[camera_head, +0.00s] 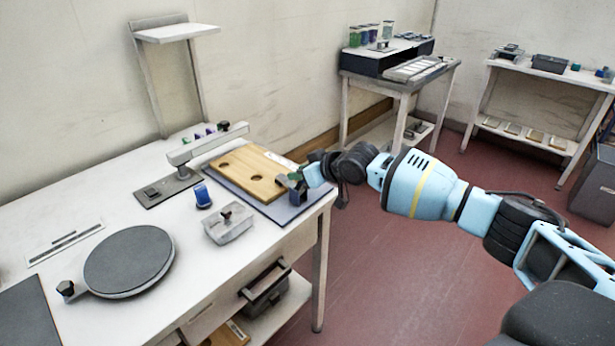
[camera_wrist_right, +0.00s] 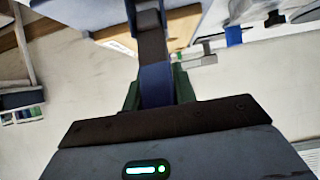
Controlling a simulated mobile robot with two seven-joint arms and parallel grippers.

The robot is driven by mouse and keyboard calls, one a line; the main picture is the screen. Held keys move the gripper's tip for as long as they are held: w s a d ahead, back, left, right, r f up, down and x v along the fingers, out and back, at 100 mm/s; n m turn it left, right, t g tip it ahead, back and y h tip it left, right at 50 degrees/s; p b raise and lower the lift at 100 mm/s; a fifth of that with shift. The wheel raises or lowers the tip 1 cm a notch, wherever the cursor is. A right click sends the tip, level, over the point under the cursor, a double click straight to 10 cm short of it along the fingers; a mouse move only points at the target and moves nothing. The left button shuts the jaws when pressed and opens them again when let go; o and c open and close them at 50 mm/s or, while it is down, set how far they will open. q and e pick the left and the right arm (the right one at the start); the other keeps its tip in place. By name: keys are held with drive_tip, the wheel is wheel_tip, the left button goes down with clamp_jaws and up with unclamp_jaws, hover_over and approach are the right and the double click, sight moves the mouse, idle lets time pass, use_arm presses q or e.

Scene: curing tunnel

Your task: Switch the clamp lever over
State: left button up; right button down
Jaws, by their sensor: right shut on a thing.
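The clamp lever (camera_wrist_right: 155,84) is a blue bar with a dark grey upper part in the right wrist view. My right gripper (camera_wrist_right: 158,92) is shut on it, with a green finger on each side. In the head view my right gripper (camera_head: 297,178) is at the right end of the worktable, by the corner of a wooden board with holes (camera_head: 245,174). The clamp body (camera_head: 298,195) shows as a small dark blue block beside the board, partly hidden by the gripper. My left gripper is in neither view.
The board lies on a blue-grey plate (camera_head: 281,212) on the white worktable (camera_head: 110,212). A lever-arm press (camera_head: 180,180), a blue item (camera_head: 203,195), a grey box with a knob (camera_head: 228,222) and a round dark turntable (camera_head: 130,260) stand left. Red floor (camera_head: 380,270) is open at right.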

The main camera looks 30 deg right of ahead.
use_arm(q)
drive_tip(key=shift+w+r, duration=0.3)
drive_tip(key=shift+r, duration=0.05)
use_arm(e)
drive_tip(key=shift+w+a+g+h, duration=0.2)
drive_tip(key=shift+w+g+h, duration=0.25)
drive_tip(key=shift+g, duration=0.35)
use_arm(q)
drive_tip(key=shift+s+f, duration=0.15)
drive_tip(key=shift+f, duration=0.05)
use_arm(e)
drive_tip(key=c, duration=1.1)
unclamp_jaws()
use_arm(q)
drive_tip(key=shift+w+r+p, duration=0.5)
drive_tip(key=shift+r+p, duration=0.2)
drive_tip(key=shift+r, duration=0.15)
use_arm(e)
drive_tip(key=v, duration=0.7)
drive_tip(key=shift+s+d+r, duration=0.15)
drive_tip(key=shift+s+r, duration=0.1)
drive_tip(key=shift+r, duration=0.05)
